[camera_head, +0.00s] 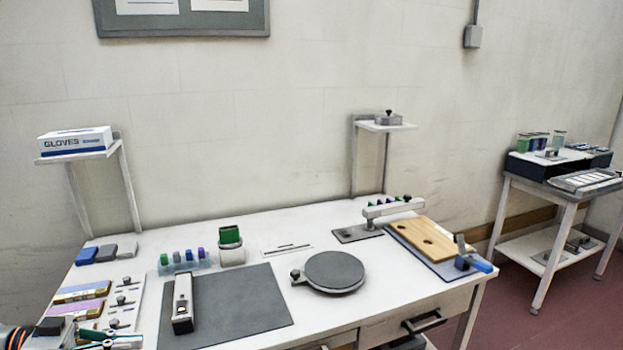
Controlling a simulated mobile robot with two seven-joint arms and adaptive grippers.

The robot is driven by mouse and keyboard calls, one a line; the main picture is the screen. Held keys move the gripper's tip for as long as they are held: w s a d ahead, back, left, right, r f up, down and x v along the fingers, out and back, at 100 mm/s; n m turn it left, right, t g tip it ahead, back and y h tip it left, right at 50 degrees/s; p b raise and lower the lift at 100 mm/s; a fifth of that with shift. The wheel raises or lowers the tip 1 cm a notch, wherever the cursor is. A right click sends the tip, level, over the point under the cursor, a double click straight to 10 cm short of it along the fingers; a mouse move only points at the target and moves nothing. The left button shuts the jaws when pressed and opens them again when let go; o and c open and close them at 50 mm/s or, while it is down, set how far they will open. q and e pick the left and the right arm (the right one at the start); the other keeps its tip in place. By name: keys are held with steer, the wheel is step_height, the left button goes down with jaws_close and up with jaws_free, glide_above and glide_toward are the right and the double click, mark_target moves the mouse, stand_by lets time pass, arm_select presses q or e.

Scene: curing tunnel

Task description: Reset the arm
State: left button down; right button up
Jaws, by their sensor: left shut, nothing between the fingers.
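My left gripper (106,340) shows at the bottom left corner, low over the left end of the white table (345,245). Its fingers are shut with nothing between them. Part of my left arm and the gripper's body are cut off by the picture's edge. My right gripper is not in view.
Blocks, packets and small clamps lie near my left gripper. A side cart (545,187) stands right.

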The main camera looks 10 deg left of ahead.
arm_select(q)
steer(key=s+d+f+n+t+y, duration=0.1)
steer(key=d+f+n+t+y, duration=0.3)
steer(key=f, duration=0.6)
steer(key=s+d+f+n+t+y, duration=0.1)
steer(key=d+f+n+t+y, duration=0.3)
steer(key=f, duration=0.6)
steer(key=s+d+f+m+g+y, duration=0.1)
steer(key=s+d+f+g, duration=0.1)
steer(key=d, duration=0.6)
steer(key=s+d+f+g+y, duration=0.1)
steer(key=s+d+f+g, duration=0.2)
steer(key=d+f, duration=0.3)
steer(key=shift+s+d+f+m+y, duration=0.35)
steer(key=shift+s+d, duration=0.3)
steer(key=shift+d, duration=0.55)
